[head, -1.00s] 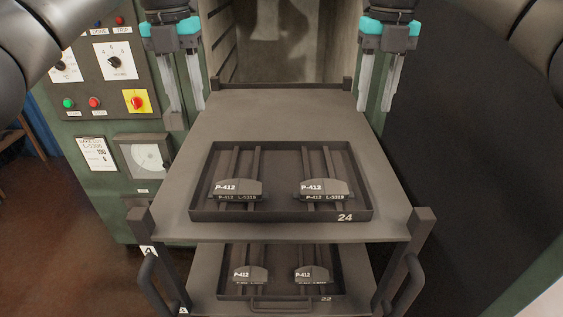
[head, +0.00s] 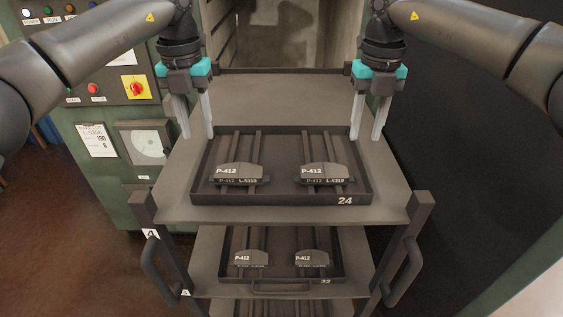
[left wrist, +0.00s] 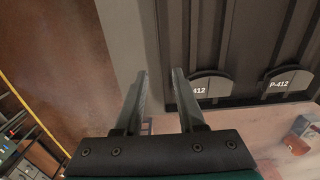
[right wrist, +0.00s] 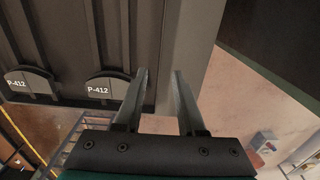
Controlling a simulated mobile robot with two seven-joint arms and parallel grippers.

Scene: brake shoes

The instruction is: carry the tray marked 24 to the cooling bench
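The tray marked 24 (head: 282,198) is a dark, shallow, rimmed tray lying on the top shelf of a rack. It holds two brake shoes labelled P-412, at left (head: 236,174) and right (head: 325,173). My left gripper (head: 199,137) is open and empty, pointing down by the tray's left wall near its far corner. My right gripper (head: 366,139) is open and empty, in the matching place by the right wall. Both wrist views show parted fingers above the left rim (left wrist: 165,60) and right rim (right wrist: 158,60). Contact with the rims cannot be told. I cannot identify the cooling bench.
A second tray marked 22 (head: 282,280) with similar shoes lies on the shelf below. The rack has corner posts (head: 420,207) and side handles (head: 160,265). A green control cabinet (head: 95,185) stands left; an open chamber (head: 290,40) lies behind. The top shelf (head: 280,95) is bare behind the tray.

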